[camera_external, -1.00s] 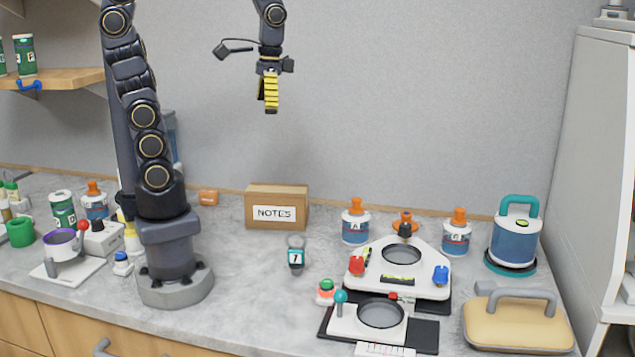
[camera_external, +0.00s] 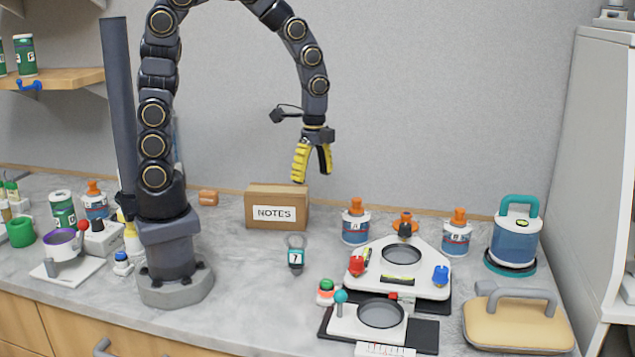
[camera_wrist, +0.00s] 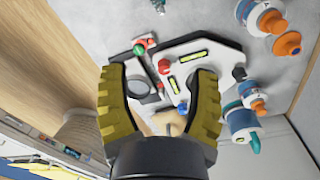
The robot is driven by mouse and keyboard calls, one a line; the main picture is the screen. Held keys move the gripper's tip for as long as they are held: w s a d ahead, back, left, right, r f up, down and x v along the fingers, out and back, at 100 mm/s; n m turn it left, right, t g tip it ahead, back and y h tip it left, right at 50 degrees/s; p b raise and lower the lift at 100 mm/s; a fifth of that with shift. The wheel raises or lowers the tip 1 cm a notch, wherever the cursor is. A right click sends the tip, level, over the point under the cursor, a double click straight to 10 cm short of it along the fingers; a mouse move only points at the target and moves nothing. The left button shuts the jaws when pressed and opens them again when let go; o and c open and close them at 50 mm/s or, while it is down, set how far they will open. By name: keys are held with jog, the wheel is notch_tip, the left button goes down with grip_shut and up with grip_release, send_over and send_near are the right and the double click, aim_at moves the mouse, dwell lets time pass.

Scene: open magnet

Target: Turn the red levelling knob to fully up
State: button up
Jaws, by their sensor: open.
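The red levelling knob (camera_external: 357,265) is on the left corner of a white three-cornered plate (camera_external: 425,286) at the right of the bench. It also shows in the wrist view (camera_wrist: 166,66), between my fingers but well beyond them. The plate has a blue knob (camera_external: 441,274), a black knob (camera_external: 405,229), a round dark opening and a yellow-green level vial (camera_external: 398,279). My gripper (camera_external: 313,177) has yellow and black fingers, spread apart and empty. It hangs in the air above and left of the plate, touching nothing. The knob's exact setting cannot be read.
A second white device with a teal-balled lever (camera_external: 340,297) stands in front of the plate. Orange-capped bottles (camera_external: 355,222) stand behind. A blue canister (camera_external: 515,240) and a tan handled block (camera_external: 518,320) are at right. A notes box (camera_external: 277,207) stands left. The bench between box and base is mostly clear.

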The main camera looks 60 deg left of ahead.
aim_at(357, 258)
jog(key=w+d+f+m, duration=0.1)
jog(key=d+f+m, duration=0.2)
jog(key=w+d+f+m, duration=0.1)
jog(key=d+f+m, duration=0.1)
jog(key=d+f, duration=0.1)
jog(key=w+d+f+m, duration=0.2)
jog(key=d+f+m, duration=0.1)
jog(key=shift+w+d+m+t, duration=0.1)
jog(key=shift+d+m+t, duration=0.05)
jog(key=shift+m+t, duration=0.2)
jog(key=shift+d+f, duration=0.15)
jog(key=shift+f, duration=0.1)
jog(key=shift+w+f, duration=0.2)
jog(key=shift+f, duration=3.4)
grip_shut()
